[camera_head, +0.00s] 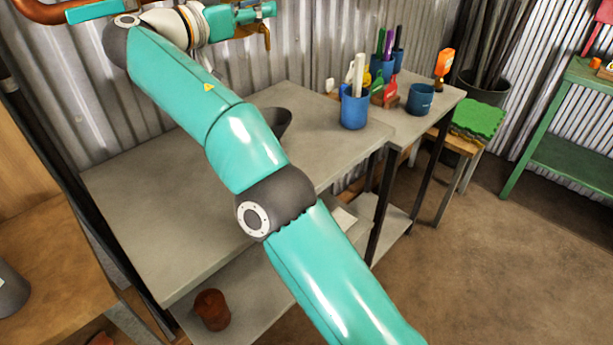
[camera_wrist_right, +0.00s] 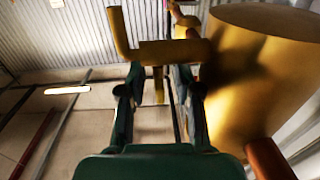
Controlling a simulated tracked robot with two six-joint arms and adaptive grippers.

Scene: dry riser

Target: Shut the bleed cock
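My right arm reaches across the head view to the upper left, where its right gripper (camera_head: 262,11) is at the top edge, beside a brassy yellow fitting (camera_head: 255,31) on the corrugated wall. In the right wrist view the gripper (camera_wrist_right: 158,92) has its two fingers apart. A yellow bent lever (camera_wrist_right: 170,52), seemingly the bleed cock's handle, lies just beyond the fingertips, with a short yellow stem between them. I cannot tell whether either finger touches it. A large brass-coloured cylinder (camera_wrist_right: 262,75) stands close on the right. My left gripper is not in view.
A copper pipe (camera_head: 55,12) runs along the wall at upper left. A grey bench (camera_head: 150,215) stands below my arm, with a blue cup (camera_head: 353,108) and brushes behind. A rusty can (camera_head: 212,309) is on its lower shelf. The floor at right is clear.

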